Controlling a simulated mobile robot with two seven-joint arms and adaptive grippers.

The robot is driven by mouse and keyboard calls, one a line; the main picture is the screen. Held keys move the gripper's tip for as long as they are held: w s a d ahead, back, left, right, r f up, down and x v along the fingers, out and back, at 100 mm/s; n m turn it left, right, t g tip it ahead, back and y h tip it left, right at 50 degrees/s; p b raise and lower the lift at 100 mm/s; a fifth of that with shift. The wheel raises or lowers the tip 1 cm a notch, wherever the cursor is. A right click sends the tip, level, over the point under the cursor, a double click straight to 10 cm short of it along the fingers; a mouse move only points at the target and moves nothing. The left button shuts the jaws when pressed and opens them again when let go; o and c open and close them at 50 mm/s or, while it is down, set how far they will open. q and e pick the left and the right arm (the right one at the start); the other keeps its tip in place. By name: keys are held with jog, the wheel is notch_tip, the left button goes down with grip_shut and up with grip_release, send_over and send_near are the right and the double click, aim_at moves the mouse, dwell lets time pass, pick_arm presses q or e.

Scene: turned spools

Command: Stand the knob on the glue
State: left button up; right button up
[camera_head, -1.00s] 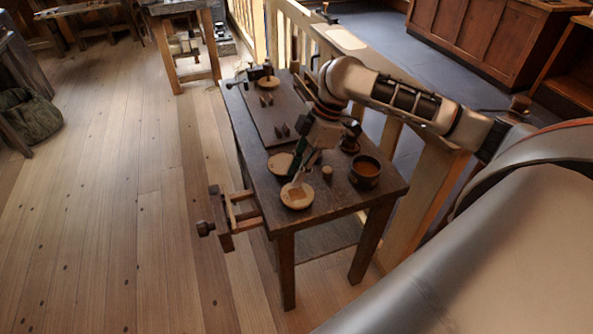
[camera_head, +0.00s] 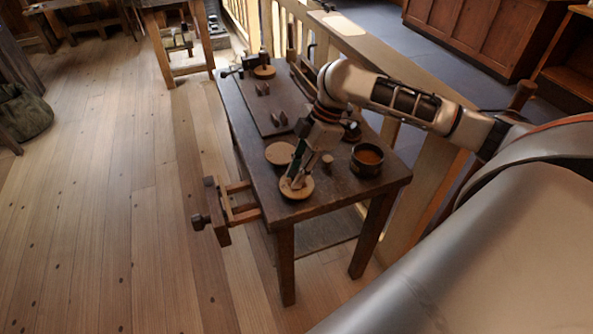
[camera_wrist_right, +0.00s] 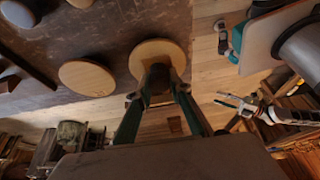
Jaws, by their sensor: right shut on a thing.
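My right gripper (camera_head: 293,182) points down over the nearer round wooden disc (camera_head: 307,190) at the front of the bench. In the right wrist view its two green-dark fingers (camera_wrist_right: 157,92) are shut on a small brown knob (camera_wrist_right: 158,76). The knob's far end is at the disc (camera_wrist_right: 160,48); I cannot tell whether it touches. The glue on the disc is hidden behind knob and fingers. My left gripper (camera_wrist_right: 238,104) shows only in the wrist view, off to the right, with its fingers apart and empty.
A second disc (camera_head: 279,153) lies just behind. A small light wooden peg (camera_head: 327,159) and a dark pot with brown contents (camera_head: 367,160) stand to the right. Small dark pieces (camera_head: 278,120) lie on a board farther back. A wooden vise (camera_head: 218,212) sticks out left of the bench.

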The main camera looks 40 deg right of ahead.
dwell(0.5)
jog(key=shift+p, duration=0.6)
dwell(0.6)
jog(key=o, duration=0.9)
jog(key=shift+c, duration=0.2)
jog(key=o, duration=0.4)
